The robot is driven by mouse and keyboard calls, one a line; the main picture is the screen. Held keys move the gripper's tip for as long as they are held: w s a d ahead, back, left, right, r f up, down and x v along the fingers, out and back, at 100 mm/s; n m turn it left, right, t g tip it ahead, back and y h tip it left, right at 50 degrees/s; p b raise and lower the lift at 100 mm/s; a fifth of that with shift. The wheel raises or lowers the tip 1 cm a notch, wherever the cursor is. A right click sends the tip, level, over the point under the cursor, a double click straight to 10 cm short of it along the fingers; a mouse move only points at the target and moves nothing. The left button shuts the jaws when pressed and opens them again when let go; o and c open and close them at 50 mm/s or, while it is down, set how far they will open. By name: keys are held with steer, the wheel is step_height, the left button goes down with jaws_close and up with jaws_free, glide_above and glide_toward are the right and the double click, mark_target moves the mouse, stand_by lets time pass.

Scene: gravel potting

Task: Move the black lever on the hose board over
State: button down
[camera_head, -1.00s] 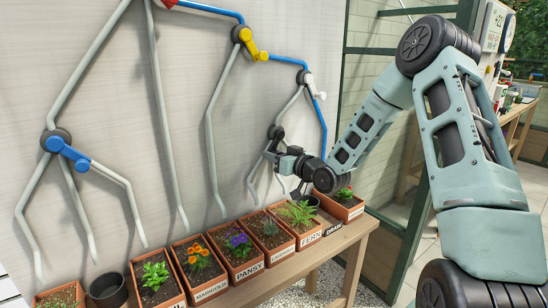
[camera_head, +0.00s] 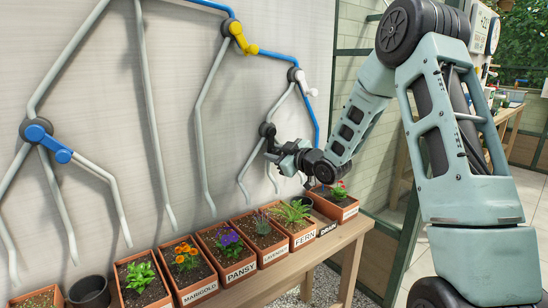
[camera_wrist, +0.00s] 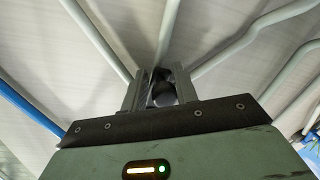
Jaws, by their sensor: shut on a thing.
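The black lever (camera_head: 271,143) sits low on the right of the hose board (camera_head: 175,95), on a dark round hub below the white lever. My gripper (camera_head: 273,152) is at this lever and shut on it, reaching in from the right. In the wrist view, the black lever (camera_wrist: 163,95) shows as a dark rounded piece between the two fingers of my gripper (camera_wrist: 161,88). The fingers and wrist hide much of the lever, so its exact angle cannot be told.
A blue lever (camera_head: 50,143), a yellow lever (camera_head: 242,38) and a white lever (camera_head: 302,82) are on the same board, with grey pipes between. Below stands a wooden bench (camera_head: 300,262) with several labelled plant boxes, close under my gripper, and a dark pot (camera_head: 90,292).

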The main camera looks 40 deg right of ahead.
steer(key=shift+a, duration=0.35)
steer(key=c, duration=1.3)
jaws_free()
steer(key=shift+o, duration=0.2)
steer(key=shift+d, duration=0.25)
steer(key=shift+s, duration=0.1)
steer(key=s+d+r, duration=0.1)
steer(key=s+d, duration=0.1)
steer(key=s, duration=1.5)
steer(key=shift+d+r+p, duration=0.2)
steer(key=shift+r+p, duration=0.1)
steer(key=shift+p, duration=0.1)
